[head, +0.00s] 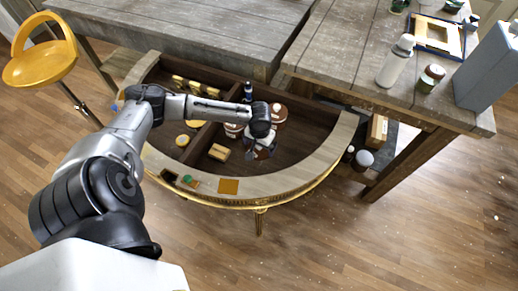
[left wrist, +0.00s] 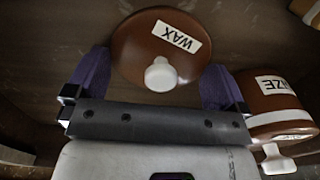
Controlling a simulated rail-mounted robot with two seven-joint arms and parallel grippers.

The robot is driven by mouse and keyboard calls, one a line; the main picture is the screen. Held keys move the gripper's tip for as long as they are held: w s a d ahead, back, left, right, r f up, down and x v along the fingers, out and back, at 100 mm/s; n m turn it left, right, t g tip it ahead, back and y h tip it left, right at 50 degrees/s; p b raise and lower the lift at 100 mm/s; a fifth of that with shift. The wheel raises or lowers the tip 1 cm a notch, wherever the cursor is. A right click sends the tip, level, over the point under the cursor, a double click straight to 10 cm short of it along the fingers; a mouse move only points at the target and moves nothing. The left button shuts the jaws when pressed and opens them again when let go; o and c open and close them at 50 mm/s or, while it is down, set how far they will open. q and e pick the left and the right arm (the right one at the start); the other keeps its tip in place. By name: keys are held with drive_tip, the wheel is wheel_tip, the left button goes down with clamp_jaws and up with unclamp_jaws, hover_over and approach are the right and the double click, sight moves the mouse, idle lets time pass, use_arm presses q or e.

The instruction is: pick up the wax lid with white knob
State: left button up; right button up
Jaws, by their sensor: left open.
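The wax lid (left wrist: 150,38) is a round brown disc with a white label reading WAX and a white knob (left wrist: 160,74). In the left wrist view it lies between and beyond the two purple fingers of my left gripper (left wrist: 156,66). The gripper is open; I see no grip on the knob. In the head view my left gripper (head: 262,150) is low over the console's open compartment, partly hidden by its own wrist. Brown lidded pieces (head: 278,112) show just behind it there, but I cannot tell which is the wax lid. My right gripper is not in view.
The half-round console (head: 229,186) has a raised rim and a divider. A yellow block (head: 219,152) lies inside. A wooden table (head: 350,58) stands behind.

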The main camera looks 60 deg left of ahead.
use_arm(q)
drive_tip(key=c, duration=0.5)
drive_tip(key=shift+r, duration=0.1)
